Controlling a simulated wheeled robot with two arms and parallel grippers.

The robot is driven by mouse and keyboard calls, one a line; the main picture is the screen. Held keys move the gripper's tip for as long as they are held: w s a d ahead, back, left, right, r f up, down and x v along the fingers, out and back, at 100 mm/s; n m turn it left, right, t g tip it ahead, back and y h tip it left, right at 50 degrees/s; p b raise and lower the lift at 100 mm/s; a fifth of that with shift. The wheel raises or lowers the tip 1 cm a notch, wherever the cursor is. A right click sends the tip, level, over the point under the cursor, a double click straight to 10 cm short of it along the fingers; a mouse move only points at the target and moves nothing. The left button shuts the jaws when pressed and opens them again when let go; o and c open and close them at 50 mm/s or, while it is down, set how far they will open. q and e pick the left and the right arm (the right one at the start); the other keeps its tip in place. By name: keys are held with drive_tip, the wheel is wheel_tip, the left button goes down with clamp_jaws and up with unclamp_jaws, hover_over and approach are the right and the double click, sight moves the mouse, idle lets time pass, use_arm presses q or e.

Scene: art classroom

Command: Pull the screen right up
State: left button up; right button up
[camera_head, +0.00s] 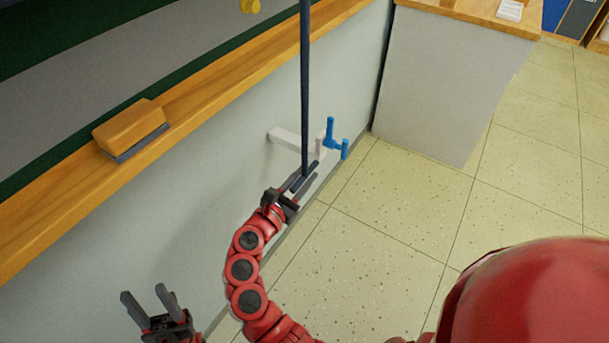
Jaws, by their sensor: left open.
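A dark, thin upright rod or cord (305,80) runs down from the top edge in front of the pale wall. Its lower end meets the fingers of my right gripper (308,174); I cannot tell whether they hold it or are only beside it. Just behind is a white bracket (285,138) on the wall with a blue crank-shaped handle (330,133). My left gripper (146,293) is open and empty at the lower left, apart from the rod. The screen itself cannot be clearly made out; a dark green and grey board surface (150,60) fills the upper left.
A wooden ledge (60,215) runs along the wall and carries a wooden eraser (130,127). A yellow knob (250,6) is at the top. A grey cabinet (440,90) with a wooden top stands at the back. The tiled floor (400,200) is clear.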

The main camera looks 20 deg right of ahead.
clamp_jaws()
idle(1.1)
